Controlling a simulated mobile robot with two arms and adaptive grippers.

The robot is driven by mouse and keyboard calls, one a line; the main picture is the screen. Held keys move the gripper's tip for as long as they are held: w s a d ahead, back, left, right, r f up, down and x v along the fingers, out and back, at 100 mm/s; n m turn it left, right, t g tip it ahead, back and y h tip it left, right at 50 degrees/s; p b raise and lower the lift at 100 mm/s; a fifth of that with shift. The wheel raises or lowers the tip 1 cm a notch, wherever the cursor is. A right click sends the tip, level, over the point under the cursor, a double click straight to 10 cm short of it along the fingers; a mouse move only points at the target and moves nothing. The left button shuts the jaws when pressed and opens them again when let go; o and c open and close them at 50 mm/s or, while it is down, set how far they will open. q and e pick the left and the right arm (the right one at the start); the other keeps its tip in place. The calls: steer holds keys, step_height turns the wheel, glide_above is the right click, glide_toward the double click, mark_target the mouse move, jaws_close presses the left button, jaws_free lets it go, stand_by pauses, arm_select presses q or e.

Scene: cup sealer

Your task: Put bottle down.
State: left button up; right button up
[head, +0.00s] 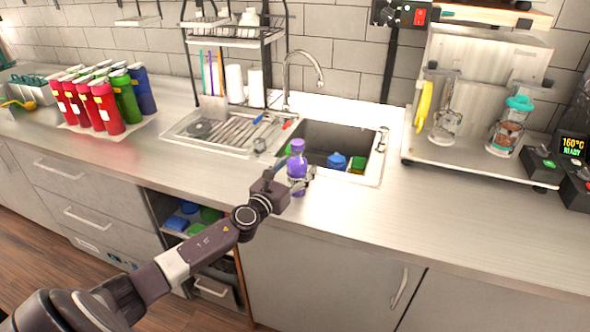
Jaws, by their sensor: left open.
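A purple bottle (297,160) stands upright on the counter (225,174), near its front edge and just in front of the sink. My left gripper (301,182) is at the lower part of the bottle, with a finger showing on its right side. The gripper is open around the bottle; whether a finger touches it is hard to see. The wrist hides the bottle's lower left side. My right gripper is not in view.
The sink (368,170) behind the bottle holds blue, green and yellow items. Several red, green and blue bottles (105,107) stand at the left. A cup sealer station (475,160) stands at the right. The counter right of the bottle is clear.

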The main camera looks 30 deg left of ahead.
arm_select(q)
steer(key=shift+r, duration=0.15)
steer(key=shift+s, duration=0.4)
steer(key=s, duration=0.3)
steer(key=s+b, duration=0.1)
steer(key=s, duration=0.5)
steer(key=shift+s+d+f, duration=0.2)
steer(key=shift+s+d, duration=0.05)
steer(key=shift+d, duration=0.15)
steer(key=shift+s+d+r+b, duration=0.15)
steer(key=shift+s+b, duration=0.2)
steer(key=shift+s, duration=0.5)
